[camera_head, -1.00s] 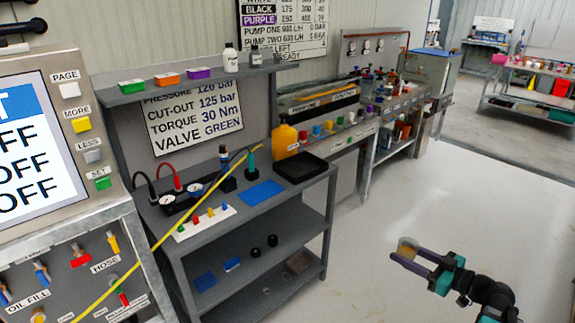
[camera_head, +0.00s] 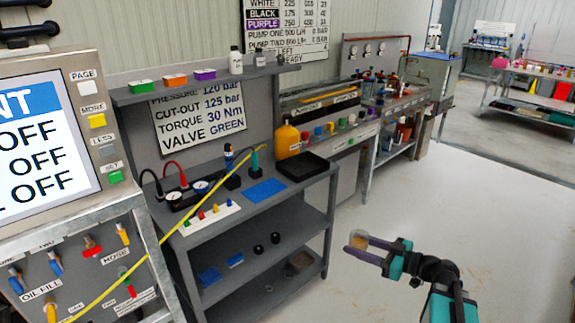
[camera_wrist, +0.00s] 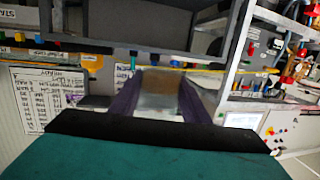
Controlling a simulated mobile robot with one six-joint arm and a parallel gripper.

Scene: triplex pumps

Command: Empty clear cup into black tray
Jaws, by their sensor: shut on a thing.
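My gripper (camera_head: 366,248) is shut on a small clear cup (camera_head: 357,240) with amber-brown contents, held over the open floor at the lower right of the head view. The cup also shows between the purple fingers in the wrist view (camera_wrist: 160,92). The black tray (camera_head: 302,166) lies on the grey bench top at its right end, to the left of and beyond my gripper. It looks empty.
A blue mat (camera_head: 266,191) lies beside the tray, and an orange jug (camera_head: 287,141) stands behind it. A yellow hose (camera_head: 205,202) crosses the bench diagonally. The grey bench (camera_head: 330,178) has lower shelves. The floor right of it is clear.

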